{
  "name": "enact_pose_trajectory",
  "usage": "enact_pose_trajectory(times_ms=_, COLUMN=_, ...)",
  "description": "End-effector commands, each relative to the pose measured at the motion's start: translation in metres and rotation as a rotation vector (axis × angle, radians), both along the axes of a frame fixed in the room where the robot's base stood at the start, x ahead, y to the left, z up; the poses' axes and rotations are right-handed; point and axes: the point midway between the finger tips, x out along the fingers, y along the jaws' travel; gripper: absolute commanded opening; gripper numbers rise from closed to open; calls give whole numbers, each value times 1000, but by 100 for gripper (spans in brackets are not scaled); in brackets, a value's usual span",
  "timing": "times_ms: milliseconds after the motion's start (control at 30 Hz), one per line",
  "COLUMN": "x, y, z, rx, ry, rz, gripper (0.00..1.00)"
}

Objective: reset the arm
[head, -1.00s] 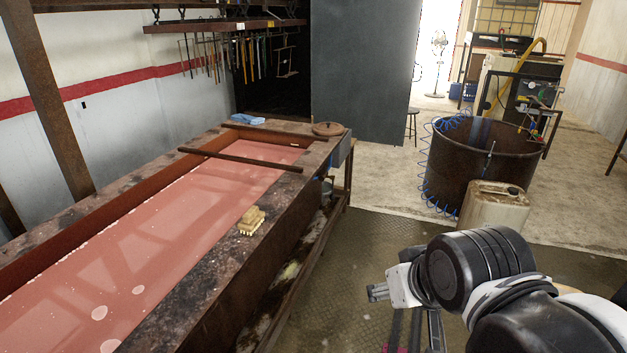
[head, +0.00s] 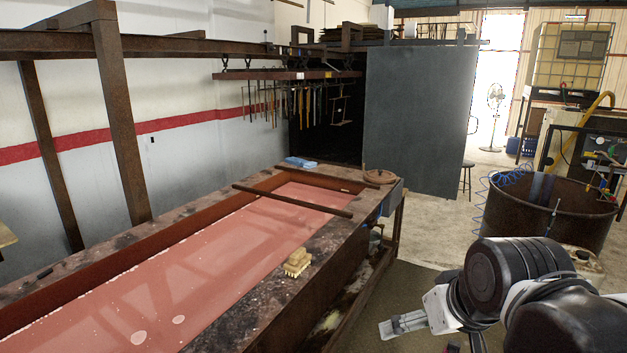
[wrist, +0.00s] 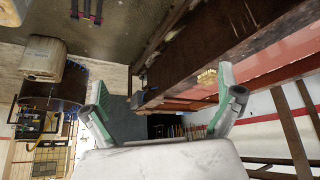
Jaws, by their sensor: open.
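My gripper (head: 402,325) is at the lower right of the head view, beside the near right side of the long tank, over the floor. In the wrist view my gripper (wrist: 155,100) shows its two fingers spread wide apart with nothing between them. My arm is folded at the lower right of the head view and hides part of the floor behind it.
A long tank of pink liquid (head: 190,275) fills the left and middle. A yellowish brush-like block (head: 297,262) sits on its rim, and a bar (head: 292,200) lies across it. A rusty drum (head: 545,212) stands at right. Floor (head: 425,285) between them is clear.

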Motion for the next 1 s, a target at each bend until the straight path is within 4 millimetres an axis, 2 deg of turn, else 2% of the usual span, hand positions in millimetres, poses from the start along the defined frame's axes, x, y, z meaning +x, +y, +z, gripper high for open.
enact_pose_trajectory(times_ms=33, x=12, y=3, z=9, rx=-4, ry=6, rz=18, gripper=100)
enact_pose_trajectory(times_ms=200, x=46, y=13, z=27, rx=-17, ry=30, rz=83, gripper=100)
enact_pose_trajectory(times_ms=500, x=110, y=34, z=50, rx=-39, ry=70, rz=199, gripper=100)
enact_pose_trajectory(times_ms=800, x=176, y=58, z=60, rx=-59, ry=105, rz=321, gripper=100)
enact_pose_trajectory(times_ms=1000, x=220, y=76, z=58, rx=-71, ry=127, rz=404, gripper=100)
